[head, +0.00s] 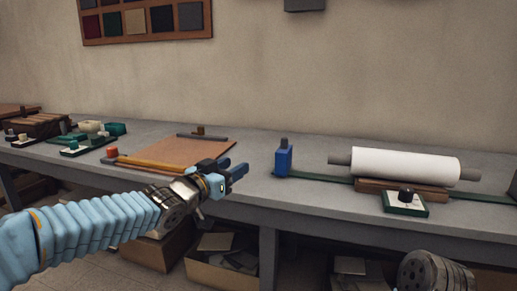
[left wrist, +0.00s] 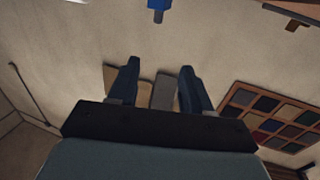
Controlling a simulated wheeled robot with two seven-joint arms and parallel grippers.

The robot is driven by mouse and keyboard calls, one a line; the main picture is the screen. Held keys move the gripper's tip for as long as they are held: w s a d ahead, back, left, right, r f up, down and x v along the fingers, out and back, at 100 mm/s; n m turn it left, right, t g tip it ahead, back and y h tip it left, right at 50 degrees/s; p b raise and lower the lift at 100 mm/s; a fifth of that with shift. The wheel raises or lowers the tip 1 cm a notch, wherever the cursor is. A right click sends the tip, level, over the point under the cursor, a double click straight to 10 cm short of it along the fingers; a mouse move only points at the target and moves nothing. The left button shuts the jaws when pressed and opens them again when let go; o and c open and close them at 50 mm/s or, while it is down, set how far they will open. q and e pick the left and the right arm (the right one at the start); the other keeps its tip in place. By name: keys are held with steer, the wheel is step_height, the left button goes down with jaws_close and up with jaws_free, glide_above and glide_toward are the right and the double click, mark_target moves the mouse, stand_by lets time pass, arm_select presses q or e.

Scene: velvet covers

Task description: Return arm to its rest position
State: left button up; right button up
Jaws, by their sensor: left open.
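My left gripper (head: 234,175) reaches in from the left in the head view, in front of the workbench's front edge. Its two fingers show apart with nothing between them in the left wrist view (left wrist: 157,88). The light blue sleeved left arm (head: 100,226) is stretched out toward the right. A dark grey rounded part of mine (head: 433,272) shows at the bottom right of the head view; my right gripper is not seen.
The grey workbench (head: 315,200) runs across the view. On it are a brown board (head: 180,152), a blue block-like tool (head: 284,160), a white roll (head: 405,165) on a wooden stand and a small dark-knobbed tray (head: 405,208). Boxes (head: 222,272) stand below.

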arm_select(q)
step_height(320, 180, down, 18)
steer(key=n+g+y, duration=0.2)
steer(key=n+g, duration=0.1)
steer(key=s+a+f+n+g+y, duration=0.15)
steer(key=s+f, duration=0.25)
steer(key=f, duration=0.8)
steer(key=s+f+n+g+y, duration=0.1)
steer(key=s+f+g, duration=0.3)
steer(key=f, duration=0.8)
steer(key=s+a+f+n+g, duration=0.1)
steer(key=s+f+g, duration=0.2)
steer(key=s+f, duration=0.5)
steer(key=s+a+f+n+g+y, duration=0.1)
steer(key=s+a+f+n+g, duration=0.1)
steer(key=s+f, duration=0.6)
steer(key=s+g, duration=0.1)
steer(key=s, duration=0.6)
steer(key=shift+s, duration=0.25)
